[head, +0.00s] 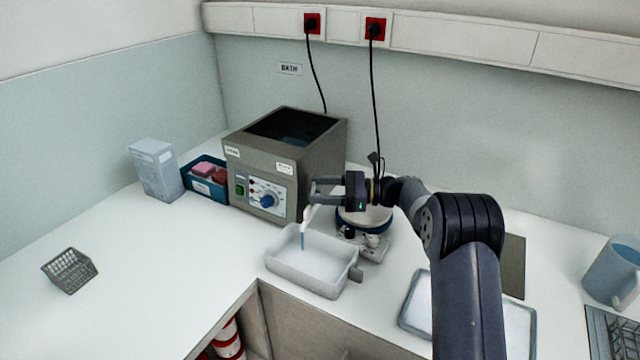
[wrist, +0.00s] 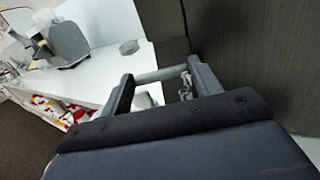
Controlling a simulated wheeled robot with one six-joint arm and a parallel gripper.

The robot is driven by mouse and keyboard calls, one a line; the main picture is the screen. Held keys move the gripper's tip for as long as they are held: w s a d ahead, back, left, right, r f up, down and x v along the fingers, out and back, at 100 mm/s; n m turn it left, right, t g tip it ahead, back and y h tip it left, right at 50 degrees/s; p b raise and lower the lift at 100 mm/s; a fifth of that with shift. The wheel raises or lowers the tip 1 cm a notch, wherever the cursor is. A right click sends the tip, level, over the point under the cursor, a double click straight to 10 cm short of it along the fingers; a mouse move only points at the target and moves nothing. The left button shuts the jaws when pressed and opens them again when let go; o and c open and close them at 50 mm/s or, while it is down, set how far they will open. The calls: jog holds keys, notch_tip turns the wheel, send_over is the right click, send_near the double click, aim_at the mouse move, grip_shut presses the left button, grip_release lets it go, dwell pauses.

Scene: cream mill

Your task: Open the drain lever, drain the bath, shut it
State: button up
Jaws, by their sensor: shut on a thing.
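The bath (head: 258,165) is a grey box with a dark open top, a green switch and a blue knob on its front. My gripper (head: 312,192) is at the bath's right front edge, shut on the drain lever. In the wrist view the lever (wrist: 160,74) is a pale bar between the two fingers. A pale spout (head: 308,214) hangs below the gripper, partly hidden by it. A thin blue stream (head: 302,240) falls from it into a white tray (head: 292,277) on the counter. The liquid level inside the bath is hard to tell.
A round white-topped device (head: 365,220) stands behind my arm, right of the bath. A blue bin with red and pink items (head: 207,178) and a pale box (head: 156,170) stand left. A wire basket (head: 69,270) sits far left.

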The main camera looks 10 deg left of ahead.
jog(key=shift+w+d+n+g+p, duration=0.15)
jog(key=shift+n+g+p, duration=0.3)
jog(key=shift+g, duration=0.25)
jog(key=shift+w+d+n+g+p, duration=0.15)
jog(key=shift+n+g+p, duration=0.25)
jog(key=shift+g, duration=0.3)
jog(key=shift+a+n+g+h, duration=0.1)
jog(key=shift+n+g+h, duration=0.15)
jog(key=shift+g+h, duration=0.05)
jog(key=o, duration=1)
jog(key=shift+t+b, duration=0.4)
jog(key=shift+t, duration=0.1)
